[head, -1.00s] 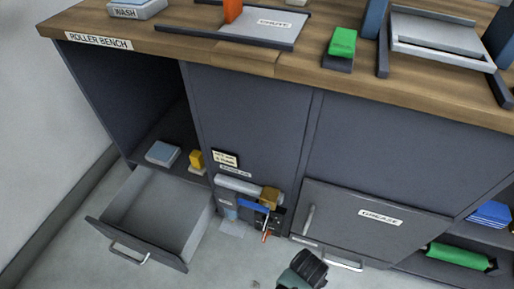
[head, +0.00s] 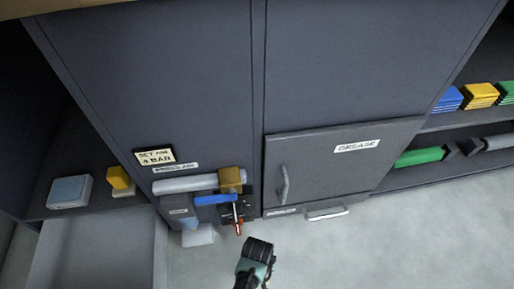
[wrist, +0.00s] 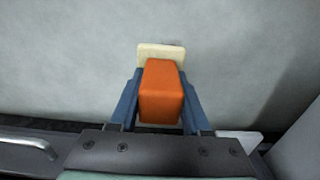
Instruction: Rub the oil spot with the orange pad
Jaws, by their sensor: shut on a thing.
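The orange pad (wrist: 161,92) is an orange block with a cream sole, and it sits between the blue fingers of my gripper (wrist: 161,80) in the wrist view. The gripper is shut on it. The cream sole points towards the grey floor; I cannot tell whether it touches. A thin dark trace shows at the sole's far edge, perhaps part of the oil spot, which I cannot make out clearly. In the head view my dark wrist shows low in the middle, in front of the cabinets, and the pad is hidden there.
The grease door (head: 340,165) is shut, with handles sticking out. A blue-handled valve and pipe (head: 185,184) jut out left of it. The open drawer (head: 95,250) stands at lower left. Floor (head: 400,240) to the right is clear.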

